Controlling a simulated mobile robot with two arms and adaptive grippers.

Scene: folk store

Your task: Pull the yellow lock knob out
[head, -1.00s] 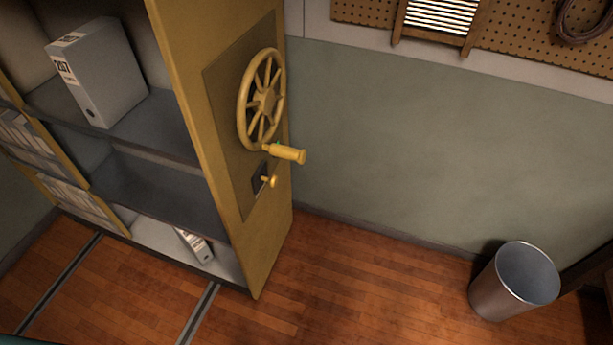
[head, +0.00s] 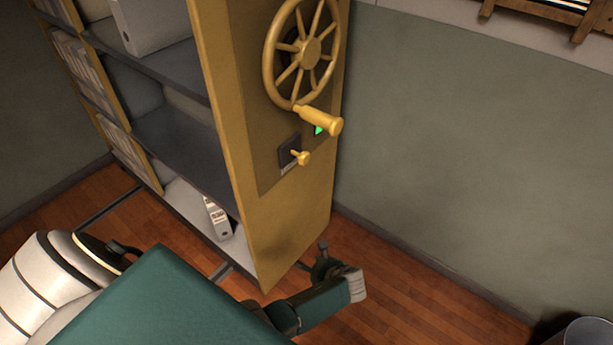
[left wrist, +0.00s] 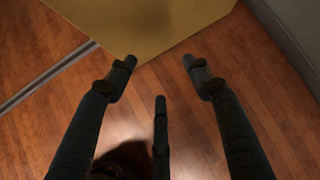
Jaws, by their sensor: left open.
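The yellow lock knob (head: 302,158) sticks out from a small dark plate (head: 289,152) on the yellow end panel (head: 290,235) of the shelf unit, below the handwheel (head: 309,52). I cannot tell how far out it sits. My left gripper (head: 340,268) is low beside the panel's bottom corner, well below the knob and apart from it. In the left wrist view the left gripper (left wrist: 158,65) has its fingers spread and empty, with the yellow panel's lower part (left wrist: 140,22) ahead. The knob is outside that view. My right gripper is not in view.
The wheel's yellow crank handle (head: 322,120) juts out just above the knob, near a small green light (head: 318,130). Shelves with binders (head: 217,218) lie to the left. A metal bin (head: 590,335) stands at the lower right. Wooden floor (head: 430,290) between is clear.

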